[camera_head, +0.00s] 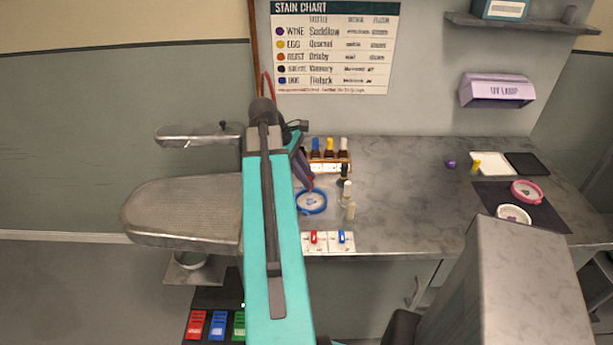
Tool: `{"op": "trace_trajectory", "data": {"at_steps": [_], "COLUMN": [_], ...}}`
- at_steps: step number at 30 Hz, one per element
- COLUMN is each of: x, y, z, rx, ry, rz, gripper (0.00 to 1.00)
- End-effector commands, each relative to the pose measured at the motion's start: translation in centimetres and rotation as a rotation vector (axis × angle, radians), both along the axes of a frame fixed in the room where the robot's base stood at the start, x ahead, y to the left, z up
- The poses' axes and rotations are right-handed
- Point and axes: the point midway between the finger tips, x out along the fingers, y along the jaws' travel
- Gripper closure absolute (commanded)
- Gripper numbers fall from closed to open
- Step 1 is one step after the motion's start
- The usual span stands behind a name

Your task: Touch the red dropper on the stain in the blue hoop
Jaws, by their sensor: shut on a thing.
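The blue hoop (311,213) lies flat on the grey counter near its left end, with pale cloth and a small dark stain (311,200) inside. My gripper (305,182) points down just above the hoop's upper left side, partly behind my teal arm. It is shut on a slim thing, seemingly the red dropper, whose tip and colour are hard to make out. I cannot tell whether it touches the cloth.
A wooden rack (331,167) with blue-, yellow- and white-capped bottles stands behind the hoop. A dark bottle (343,175) and pale bottles (347,193) stand close to its right. The counter's middle is clear; pink (526,199) and white hoops lie far right.

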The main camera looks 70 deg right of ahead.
Motion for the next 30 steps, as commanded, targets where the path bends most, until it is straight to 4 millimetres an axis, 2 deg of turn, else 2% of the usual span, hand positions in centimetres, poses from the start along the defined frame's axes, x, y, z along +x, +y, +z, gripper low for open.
{"op": "trace_trajectory", "data": {"at_steps": [19, 30], "x": [-0.1, -0.1], "y": [-0.1, -0.1], "z": [3.7, 4.0], "rx": [0.001, 0.001], "ry": [0.0, 0.0], "rz": [-0.001, -0.001], "gripper": [1.0, 1.0]}}
